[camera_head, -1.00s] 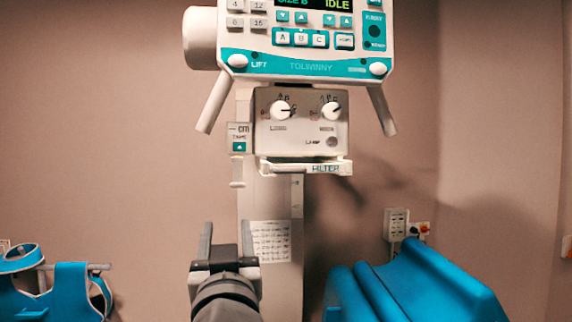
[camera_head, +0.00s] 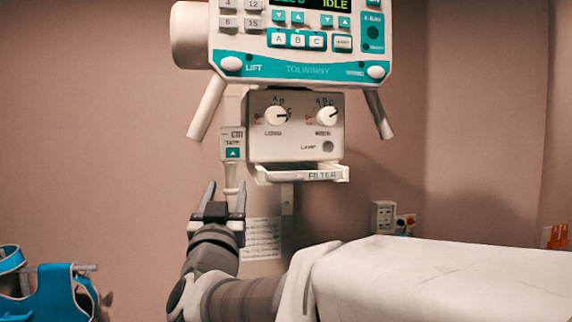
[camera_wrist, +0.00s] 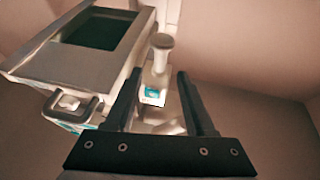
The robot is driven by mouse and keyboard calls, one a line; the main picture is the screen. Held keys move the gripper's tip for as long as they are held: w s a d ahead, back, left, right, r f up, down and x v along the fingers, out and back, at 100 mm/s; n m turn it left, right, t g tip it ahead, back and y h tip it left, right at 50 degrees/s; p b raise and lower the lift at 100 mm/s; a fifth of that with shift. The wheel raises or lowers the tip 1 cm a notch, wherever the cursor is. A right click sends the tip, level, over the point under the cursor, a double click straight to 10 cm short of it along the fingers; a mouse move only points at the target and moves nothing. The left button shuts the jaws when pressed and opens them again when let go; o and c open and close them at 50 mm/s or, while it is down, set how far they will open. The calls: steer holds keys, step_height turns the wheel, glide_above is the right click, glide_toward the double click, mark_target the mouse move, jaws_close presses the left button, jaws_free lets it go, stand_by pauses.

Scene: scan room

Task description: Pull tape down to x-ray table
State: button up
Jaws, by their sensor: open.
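The tape unit (camera_head: 232,145), a small pale box with a teal arrow label, hangs on the left side of the x-ray head. Its pale pull end (camera_head: 231,178) points down from it. My gripper (camera_head: 226,187) is open and points up just below the unit, with the pull end near or between its fingertips. In the wrist view the flared pale pull end (camera_wrist: 161,42) shows beyond and between my fingers (camera_wrist: 160,74), and I cannot tell if they touch it. I cannot make out the x-ray table.
The collimator box (camera_head: 295,126) with two knobs and a filter tray (camera_head: 305,173) stands right of the tape. The control panel (camera_head: 300,70) with slanted handles is above. Blue gear (camera_head: 55,295) hangs at lower left. My arm fills the lower right.

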mark_target(230, 175)
steer(key=p+x, duration=0.2)
steer(key=x, duration=0.4)
steer(key=shift+w+r, duration=0.15)
steer(key=shift+w, duration=0.25)
jaws_close()
stand_by(1.0)
